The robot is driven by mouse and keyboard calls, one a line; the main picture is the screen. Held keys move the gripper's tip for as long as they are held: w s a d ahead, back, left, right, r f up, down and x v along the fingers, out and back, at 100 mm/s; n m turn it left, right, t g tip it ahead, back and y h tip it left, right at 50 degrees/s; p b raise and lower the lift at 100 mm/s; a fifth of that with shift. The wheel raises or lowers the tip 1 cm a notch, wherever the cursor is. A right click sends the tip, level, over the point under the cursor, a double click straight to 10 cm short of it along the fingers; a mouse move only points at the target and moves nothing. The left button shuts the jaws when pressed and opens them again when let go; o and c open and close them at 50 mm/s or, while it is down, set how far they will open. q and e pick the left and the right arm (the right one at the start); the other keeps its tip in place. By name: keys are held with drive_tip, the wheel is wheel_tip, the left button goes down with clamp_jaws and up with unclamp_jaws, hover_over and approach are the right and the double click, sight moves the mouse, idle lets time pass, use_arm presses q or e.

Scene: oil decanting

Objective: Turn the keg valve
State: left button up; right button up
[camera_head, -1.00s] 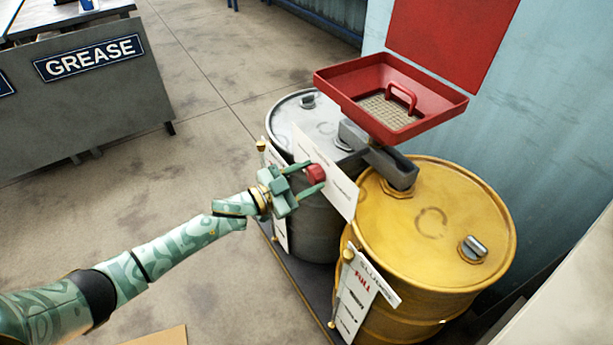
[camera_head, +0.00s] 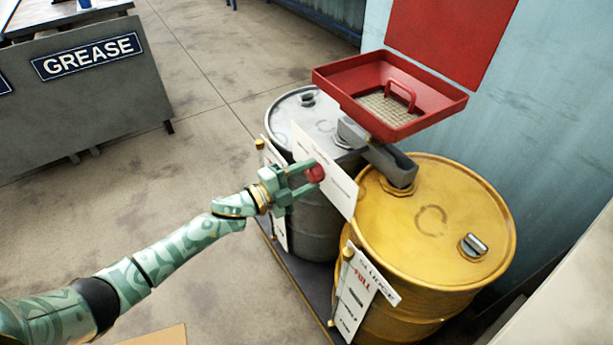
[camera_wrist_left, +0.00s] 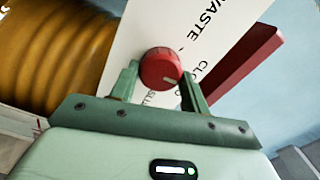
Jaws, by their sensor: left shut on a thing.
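The valve is a round red knob (camera_head: 315,173) in front of a white label plate (camera_head: 328,178), between the grey drum and the yellow drum. My left gripper (camera_head: 306,178) is shut on the red knob, with one green finger on each side of it. In the left wrist view the red knob (camera_wrist_left: 160,68) sits between the two fingertips (camera_wrist_left: 160,80). A pale mark shows on the knob's face, low and to the right. Lettering including "WASTE" shows on the label plate (camera_wrist_left: 185,25) behind it. My right gripper is not in view.
A red tray (camera_head: 440,118) with a handled grate sits above the drums. The yellow drum (camera_head: 430,225) stands at right, the grey drum (camera_head: 285,125) behind left. A hanging label (camera_head: 358,295) is on the yellow drum. The floor (camera_head: 215,110) at left is clear up to the "GREASE" counter (camera_head: 100,100).

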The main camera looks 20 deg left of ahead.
use_arm(q)
drive_tip(key=shift+f+m, duration=0.15)
drive_tip(key=shift+m, duration=0.45)
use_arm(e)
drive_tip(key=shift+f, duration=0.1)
use_arm(q)
drive_tip(key=o, duration=1)
drive_tip(key=shift+s, duration=0.1)
drive_tip(key=p+v, duration=0.3)
drive_tip(key=v, duration=1.3)
drive_tip(key=shift+s+a, duration=0.1)
drive_tip(key=shift+a, duration=0.05)
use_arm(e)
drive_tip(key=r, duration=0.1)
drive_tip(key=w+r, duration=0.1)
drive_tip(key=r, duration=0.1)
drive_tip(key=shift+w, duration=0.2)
